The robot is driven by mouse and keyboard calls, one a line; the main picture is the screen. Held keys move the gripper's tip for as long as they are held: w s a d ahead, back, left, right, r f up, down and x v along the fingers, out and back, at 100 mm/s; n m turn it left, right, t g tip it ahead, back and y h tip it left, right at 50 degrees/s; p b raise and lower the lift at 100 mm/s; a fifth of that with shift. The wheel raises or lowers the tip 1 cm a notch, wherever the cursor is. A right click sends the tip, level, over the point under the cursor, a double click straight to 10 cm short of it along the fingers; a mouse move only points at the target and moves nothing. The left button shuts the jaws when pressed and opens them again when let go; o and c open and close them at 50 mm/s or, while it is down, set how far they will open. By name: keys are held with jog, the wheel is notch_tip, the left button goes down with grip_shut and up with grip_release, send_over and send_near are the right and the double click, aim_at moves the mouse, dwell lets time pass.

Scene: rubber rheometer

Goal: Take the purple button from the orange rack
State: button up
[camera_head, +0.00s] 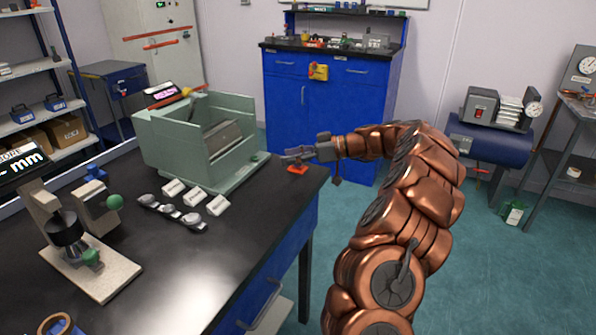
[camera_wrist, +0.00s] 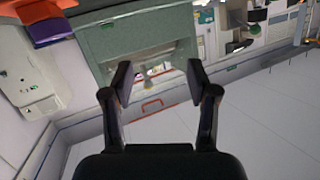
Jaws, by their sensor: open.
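The small orange rack (camera_head: 297,169) sits at the far right corner of the dark bench top in the head view. My gripper (camera_head: 288,156) is just above it, reaching in from the right. In the wrist view my gripper (camera_wrist: 158,82) is open, with nothing between its fingers. A purple shape (camera_wrist: 50,32) lies beside an orange surface (camera_wrist: 35,8) at the top left of that view, left of the fingers; it appears to be the button at the rack. The head view does not clearly show the button.
A green open-topped machine (camera_head: 200,165) stands left of my gripper on the bench (camera_head: 205,265). Several metal and white pieces (camera_head: 190,220) lie in front of it. A beige clamp device (camera_head: 95,270) stands at the left. A blue cabinet (camera_head: 285,110) is behind.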

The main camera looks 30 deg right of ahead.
jog(key=d+f+t, duration=0.1)
jog(key=d, duration=0.2)
jog(key=d+f, duration=0.2)
jog(key=d, duration=0.1)
jog(key=d+f+t+h+b, duration=0.1)
jog(key=d, duration=0.3)
jog(key=shift+s+f+t, duration=0.15)
jog(key=shift+f+t, duration=0.15)
jog(key=shift+f, duration=0.05)
jog(key=shift+p+x, duration=0.8)
jog(key=shift+x, duration=3)
jog(key=shift+d+f, duration=0.15)
jog(key=shift+f, duration=0.05)
jog(key=shift+c, duration=0.3)
jog(key=c, duration=0.9)
